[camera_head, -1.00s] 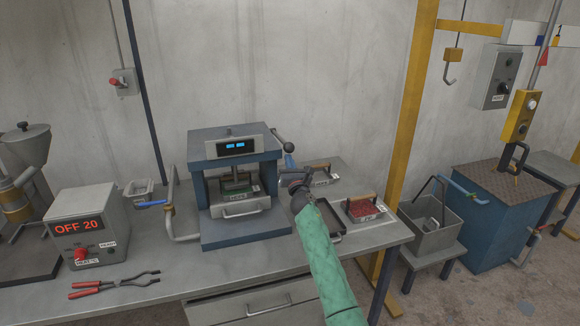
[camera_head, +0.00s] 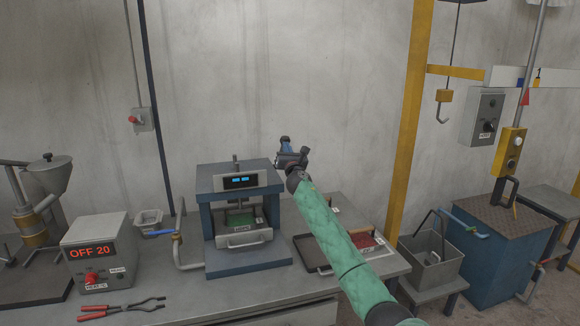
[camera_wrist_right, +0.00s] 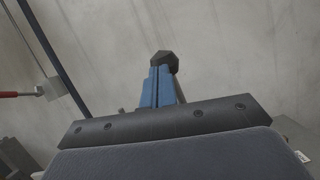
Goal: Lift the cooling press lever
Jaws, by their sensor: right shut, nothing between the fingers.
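The press (camera_head: 240,215) with a blue frame and lit display stands on the bench. My right gripper (camera_head: 286,147) is at its upper right side, higher than the press top, with its fingers pointing up. Its blue fingers (camera_wrist_right: 160,90) are shut with nothing between them. A dark faceted knob (camera_wrist_right: 164,62) shows at their tips in the right wrist view; it looks like the lever's knob, but I cannot tell whether it touches them. My left gripper is not in view.
A heater box (camera_head: 100,252) reading OFF 20 and red-handled tongs (camera_head: 120,309) are on the left. A dark tray (camera_head: 312,252) lies beside the press under my right arm. A yellow post (camera_head: 408,120) stands to the right.

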